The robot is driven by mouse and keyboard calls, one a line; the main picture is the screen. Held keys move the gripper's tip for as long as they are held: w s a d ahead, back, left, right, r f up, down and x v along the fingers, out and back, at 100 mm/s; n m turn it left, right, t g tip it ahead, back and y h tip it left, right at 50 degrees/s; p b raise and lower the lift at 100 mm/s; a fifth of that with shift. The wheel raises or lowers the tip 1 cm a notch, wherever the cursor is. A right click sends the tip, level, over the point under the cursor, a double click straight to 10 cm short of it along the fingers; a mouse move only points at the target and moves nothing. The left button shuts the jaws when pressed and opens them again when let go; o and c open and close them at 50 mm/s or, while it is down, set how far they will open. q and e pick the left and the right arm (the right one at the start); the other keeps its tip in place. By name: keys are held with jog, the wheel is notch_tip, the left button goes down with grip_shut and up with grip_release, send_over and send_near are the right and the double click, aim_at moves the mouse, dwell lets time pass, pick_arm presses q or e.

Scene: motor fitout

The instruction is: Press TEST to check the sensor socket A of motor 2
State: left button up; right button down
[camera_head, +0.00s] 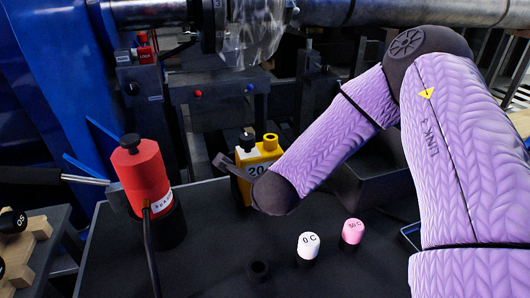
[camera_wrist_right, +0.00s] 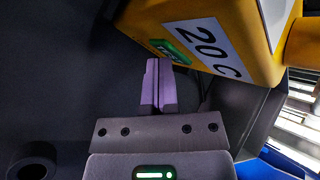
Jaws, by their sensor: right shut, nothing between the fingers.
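A yellow box marked 20 C (camera_head: 262,155) stands on the dark bench, partly hidden by my right arm. In the right wrist view the box (camera_wrist_right: 262,75) fills the upper right, with a green label or button (camera_wrist_right: 172,51) on its lower edge; its lettering is hard to read. My right gripper (camera_wrist_right: 158,64) is shut and empty. Its purple fingertips are right beside the green part; I cannot tell whether they touch it. In the head view the fingertips are hidden.
A wooden rack (camera_head: 35,255) is at far left.

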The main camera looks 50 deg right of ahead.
jog(key=shift+s+a, duration=0.45)
jog(key=shift+s, duration=0.3)
jog(key=shift+s+a+p, duration=0.1)
jog(key=shift+s+a, duration=0.3)
jog(key=shift+s, duration=0.35)
jog(key=shift+s+a+p, duration=0.15)
jog(key=shift+s+a, duration=0.25)
jog(key=shift+s, duration=0.3)
jog(key=shift+s+a+p, duration=0.1)
jog(key=shift+s+a, duration=0.3)
jog(key=shift+s, duration=0.35)
